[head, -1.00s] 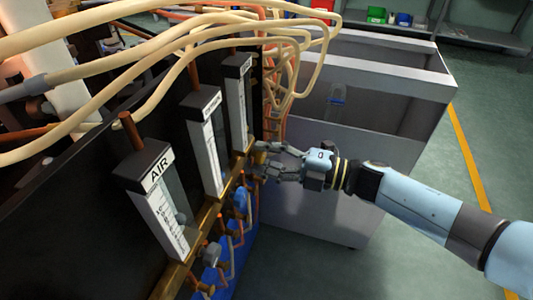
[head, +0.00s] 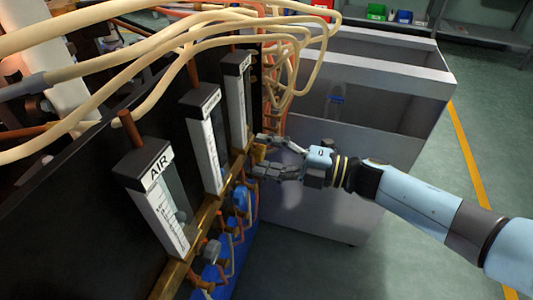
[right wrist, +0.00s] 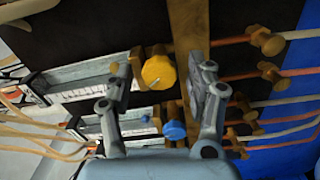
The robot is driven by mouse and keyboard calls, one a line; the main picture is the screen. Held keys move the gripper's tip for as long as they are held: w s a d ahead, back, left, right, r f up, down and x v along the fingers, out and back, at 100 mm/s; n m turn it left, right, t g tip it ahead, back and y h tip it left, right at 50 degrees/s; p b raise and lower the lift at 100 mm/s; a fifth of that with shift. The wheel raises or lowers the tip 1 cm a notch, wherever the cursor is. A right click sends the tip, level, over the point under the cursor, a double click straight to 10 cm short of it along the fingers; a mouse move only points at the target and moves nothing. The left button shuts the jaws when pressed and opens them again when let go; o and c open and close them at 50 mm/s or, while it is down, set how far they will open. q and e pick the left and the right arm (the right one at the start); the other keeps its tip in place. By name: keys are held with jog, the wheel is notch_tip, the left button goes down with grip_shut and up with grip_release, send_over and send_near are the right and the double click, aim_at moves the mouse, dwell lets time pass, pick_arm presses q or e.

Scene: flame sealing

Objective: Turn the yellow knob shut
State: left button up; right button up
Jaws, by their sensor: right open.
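The yellow knob (right wrist: 158,72) sits on the brass rail (right wrist: 189,35) below a flowmeter in the right wrist view. In the head view the yellow knob (head: 259,154) is small, at the far end of the panel. My right gripper (head: 258,156) is open there, with one finger on each side of the knob. In the right wrist view my right gripper (right wrist: 162,76) has its fingers spread apart, with visible gaps to the knob. My left gripper is not in view.
A blue knob (right wrist: 174,130) sits beside the yellow one. Flowmeters, one marked AIR (head: 160,170), stand along the black panel. Cream hoses (head: 200,30) hang above. Copper pipes (right wrist: 240,75) run below the rail. A grey cabinet (head: 330,180) stands behind my right gripper.

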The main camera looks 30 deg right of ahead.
jog(key=v, duration=1.2)
